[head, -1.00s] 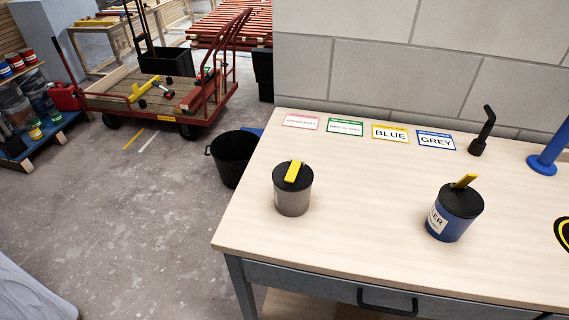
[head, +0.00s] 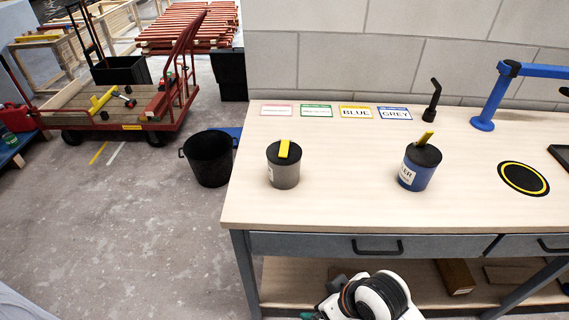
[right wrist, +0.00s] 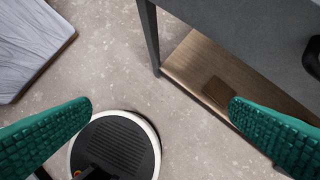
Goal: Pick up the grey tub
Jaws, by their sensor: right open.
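The grey tub (head: 285,177) stands upright on the left part of the pale workbench (head: 330,210) in the head view. It has a black lid with a yellow batten-like grip on top and a pale label on its left side. My right gripper (right wrist: 160,104) is open and empty in the right wrist view, its two green ribbed fingers wide apart above the floor beside the bench. The tub is not in that view. My white and black arm shows low in front of the bench in the head view. My left gripper is not in view.
A blue tub (head: 413,177) with a similar lid stands right of the grey one. Several label cards, including a GREY card (head: 394,113), lie behind. A blue arm stand (head: 483,122) is at the right. A black bucket (head: 208,160) stands on the floor left of the bench.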

